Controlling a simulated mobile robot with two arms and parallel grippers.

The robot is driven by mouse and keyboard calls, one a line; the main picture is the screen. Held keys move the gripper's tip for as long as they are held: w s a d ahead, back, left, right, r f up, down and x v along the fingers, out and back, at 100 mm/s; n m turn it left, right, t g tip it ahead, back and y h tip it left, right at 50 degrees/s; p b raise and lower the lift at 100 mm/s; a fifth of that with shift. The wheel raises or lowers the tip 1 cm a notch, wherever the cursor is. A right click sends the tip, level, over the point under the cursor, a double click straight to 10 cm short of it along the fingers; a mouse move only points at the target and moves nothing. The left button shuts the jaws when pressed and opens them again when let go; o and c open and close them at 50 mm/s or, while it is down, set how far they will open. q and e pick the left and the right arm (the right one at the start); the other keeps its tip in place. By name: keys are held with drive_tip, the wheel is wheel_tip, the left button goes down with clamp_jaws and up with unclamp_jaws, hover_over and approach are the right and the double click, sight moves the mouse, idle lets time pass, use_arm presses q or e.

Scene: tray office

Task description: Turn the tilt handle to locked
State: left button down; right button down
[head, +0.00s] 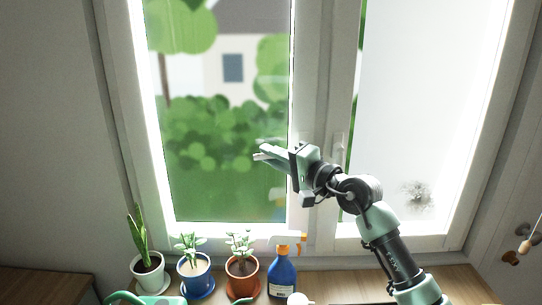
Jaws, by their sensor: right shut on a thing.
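The window has two sashes, each with a pale handle at the middle post. The left sash's tilt handle (308,137) is mostly hidden behind my right gripper; only a bit of its pale mount shows above the gripper. My right gripper (262,150) reaches in from the lower right, its fingers pointing left in front of the left pane. It is shut on the tilt handle, though the lever between the fingers is hard to make out. The right sash's handle (340,150) hangs straight down, clear of the gripper. My left gripper is out of view.
On the sill below stand a snake plant in a white pot (148,278), plants in a blue pot (196,283) and a terracotta pot (242,278), and a blue spray bottle (282,277). A green watering can (125,298) is at the lower left.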

drive_tip(key=d+f+n+g+h+b, duration=0.3)
drive_tip(key=d+f+n+h, duration=0.4)
drive_tip(key=h, duration=0.4)
drive_tip(key=shift+d+n+g, duration=0.35)
drive_tip(key=shift+n+g, duration=0.15)
drive_tip(key=shift+n, duration=0.1)
drive_tip(key=shift+h, duration=0.3)
drive_tip(key=c, duration=1.4)
unclamp_jaws()
drive_tip(key=shift+d, duration=0.1)
drive_tip(key=shift+s+r, duration=0.1)
drive_tip(key=shift+r, duration=0.1)
drive_tip(key=a+b+v, duration=0.1)
drive_tip(key=b+v, duration=0.1)
drive_tip(key=v, duration=0.5)
drive_tip(key=shift+s+d, duration=0.25)
drive_tip(key=shift+d, duration=0.25)
